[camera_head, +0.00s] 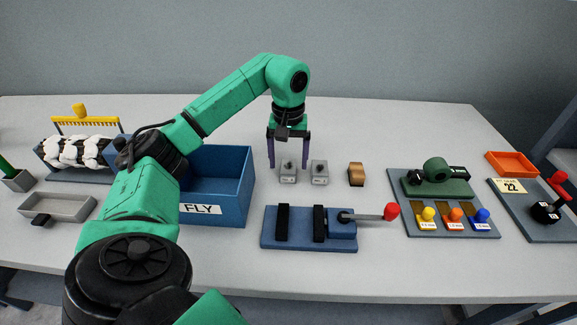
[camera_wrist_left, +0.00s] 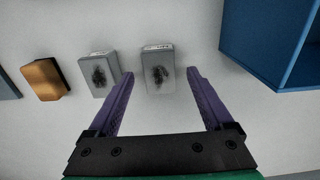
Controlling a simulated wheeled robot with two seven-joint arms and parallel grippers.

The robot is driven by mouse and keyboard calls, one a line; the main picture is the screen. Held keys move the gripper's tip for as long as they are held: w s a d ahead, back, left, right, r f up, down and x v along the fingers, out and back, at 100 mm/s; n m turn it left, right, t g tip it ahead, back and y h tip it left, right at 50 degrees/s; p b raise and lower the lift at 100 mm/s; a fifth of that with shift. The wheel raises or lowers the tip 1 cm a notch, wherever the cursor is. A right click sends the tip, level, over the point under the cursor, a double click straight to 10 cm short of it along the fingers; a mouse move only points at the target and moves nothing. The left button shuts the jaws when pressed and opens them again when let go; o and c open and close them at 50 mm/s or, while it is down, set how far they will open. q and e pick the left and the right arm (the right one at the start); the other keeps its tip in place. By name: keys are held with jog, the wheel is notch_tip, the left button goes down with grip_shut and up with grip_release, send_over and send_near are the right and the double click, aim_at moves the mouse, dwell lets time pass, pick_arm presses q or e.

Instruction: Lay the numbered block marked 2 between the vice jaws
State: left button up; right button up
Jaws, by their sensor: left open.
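Two grey numbered blocks stand side by side mid-table, a left one (camera_head: 288,173) and a right one (camera_head: 319,173). Their white front labels are too small to read, so I cannot tell which is marked 2. My left gripper (camera_head: 289,164) points down, open and empty, with its purple fingers on either side of the left block. In the left wrist view this block (camera_wrist_left: 157,72) shows between the fingertips (camera_wrist_left: 160,71), with a dark smudge on top. The other block (camera_wrist_left: 99,74) is beside it. The blue vice (camera_head: 340,229) lies in front, its black jaws apart, nothing between them. My right gripper is not in view.
A blue bin labelled FLY (camera_head: 218,208) stands left of the blocks. A brown block (camera_head: 356,174) lies to their right. The vice's red-knobbed handle (camera_head: 391,211) sticks out rightward. A green device on a board (camera_head: 438,183) with coloured knobs stands further right.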

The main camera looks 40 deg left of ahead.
aim_at(289, 165)
pick_arm(q)
notch_tip(289, 165, down, 2)
jog(key=shift+s+d+f, duration=0.1)
jog(key=shift+f, duration=0.15)
grip_shut()
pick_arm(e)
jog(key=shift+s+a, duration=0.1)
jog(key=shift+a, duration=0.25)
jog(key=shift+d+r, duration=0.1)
pick_arm(q)
jog(key=shift+r, duration=0.35)
jog(key=r, duration=0.5)
jog(key=shift+w+r, duration=0.2)
jog(key=shift+r, duration=0.05)
notch_tip(289, 165, up, 14)
jog(key=p, duration=0.8)
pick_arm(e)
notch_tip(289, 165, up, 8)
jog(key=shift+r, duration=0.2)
